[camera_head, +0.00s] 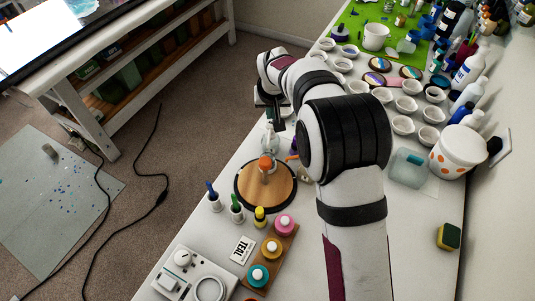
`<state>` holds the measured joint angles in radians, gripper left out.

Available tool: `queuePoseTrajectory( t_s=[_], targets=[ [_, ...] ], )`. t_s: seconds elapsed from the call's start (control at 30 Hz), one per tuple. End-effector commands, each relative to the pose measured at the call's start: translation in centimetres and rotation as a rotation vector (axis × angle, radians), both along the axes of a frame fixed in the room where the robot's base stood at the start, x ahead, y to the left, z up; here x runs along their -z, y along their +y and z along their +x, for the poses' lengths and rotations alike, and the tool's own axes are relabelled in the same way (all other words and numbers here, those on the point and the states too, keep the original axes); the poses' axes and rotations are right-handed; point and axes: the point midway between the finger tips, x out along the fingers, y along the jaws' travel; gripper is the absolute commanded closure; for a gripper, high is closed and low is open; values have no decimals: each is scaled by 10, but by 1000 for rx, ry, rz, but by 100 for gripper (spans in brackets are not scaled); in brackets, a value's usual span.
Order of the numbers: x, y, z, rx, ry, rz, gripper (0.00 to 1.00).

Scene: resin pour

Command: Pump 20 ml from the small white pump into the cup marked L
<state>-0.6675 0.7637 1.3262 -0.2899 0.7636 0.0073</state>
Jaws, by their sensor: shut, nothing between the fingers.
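My gripper (273,120) points down at the end of my arm, just left of the bench's middle. It is shut with nothing held. Right below it stands a small pale, clear-looking bottle (270,140), at the far edge of the round wooden turntable; it may be the small white pump, but I cannot tell. I cannot see whether the fingertips touch it. Several small white cups (404,125) stand to the right beyond my arm, with others farther back (343,65). No letter L is readable on any cup. My arm hides part of the bench.
An orange-topped item stands on the turntable (280,196). A white bucket (460,150) and a sponge (448,236) are right.

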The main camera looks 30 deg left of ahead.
Motion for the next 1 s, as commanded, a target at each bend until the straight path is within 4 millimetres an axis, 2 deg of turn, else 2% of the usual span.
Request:
queuePoseTrajectory(
  t_s=[0.23, 0.53, 0.8, 1.0],
  targets=[
    [12, 0, 0, -1, 2, -1, 100],
    [14, 0, 0, 0, 1, 0, 100],
    [29, 0, 0, 0, 1, 0, 100],
    [26, 0, 0, 0, 1, 0, 100]
  ],
)
